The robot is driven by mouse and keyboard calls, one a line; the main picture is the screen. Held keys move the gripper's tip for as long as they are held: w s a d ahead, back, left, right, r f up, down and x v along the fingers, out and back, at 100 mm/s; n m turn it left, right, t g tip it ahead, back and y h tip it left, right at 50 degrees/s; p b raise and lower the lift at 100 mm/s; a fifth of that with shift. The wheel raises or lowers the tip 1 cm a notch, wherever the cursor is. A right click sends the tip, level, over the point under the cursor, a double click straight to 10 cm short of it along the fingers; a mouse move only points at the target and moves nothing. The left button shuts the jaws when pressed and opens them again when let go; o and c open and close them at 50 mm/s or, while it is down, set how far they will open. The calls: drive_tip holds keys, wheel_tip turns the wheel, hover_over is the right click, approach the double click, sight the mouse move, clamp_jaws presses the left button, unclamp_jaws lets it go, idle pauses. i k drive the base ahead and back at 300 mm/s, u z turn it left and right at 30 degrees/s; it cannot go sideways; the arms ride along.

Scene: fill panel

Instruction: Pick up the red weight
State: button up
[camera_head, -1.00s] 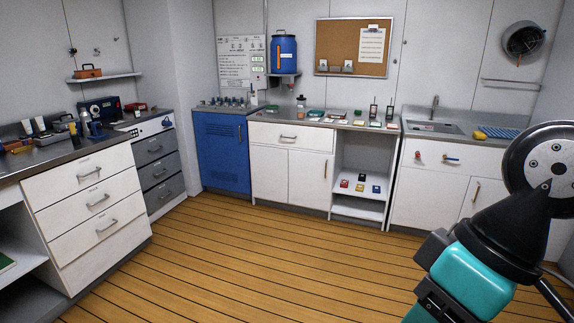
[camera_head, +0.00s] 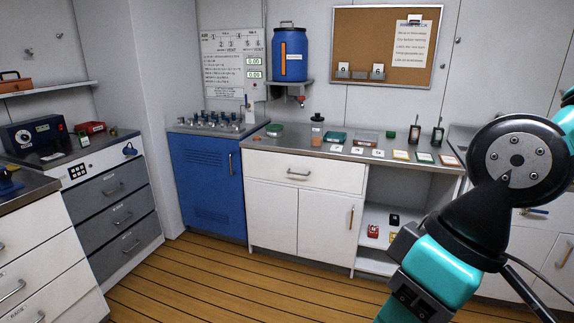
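A small red weight (camera_head: 373,231) sits on the upper inner shelf of the open cabinet under the back counter. It has a pale mark on its face. A black weight (camera_head: 394,219) sits behind it to the right. Part of the shelf farther right is hidden behind my arm. My arm crosses the right side of the view, well in front of the cabinet. My gripper is not in view, so its fingers cannot be seen.
The wooden floor (camera_head: 235,285) ahead is clear. White cabinet doors (camera_head: 272,212) and a blue cabinet (camera_head: 208,185) stand left of the open shelf. Drawers (camera_head: 115,215) line the left side. The back counter holds cards, a bottle (camera_head: 317,131) and small devices.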

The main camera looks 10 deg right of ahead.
sight(372, 230)
drive_tip(key=z, duration=0.25)
drive_tip(key=i, duration=2.1)
drive_tip(key=z, duration=0.6)
drive_tip(key=i, duration=0.6)
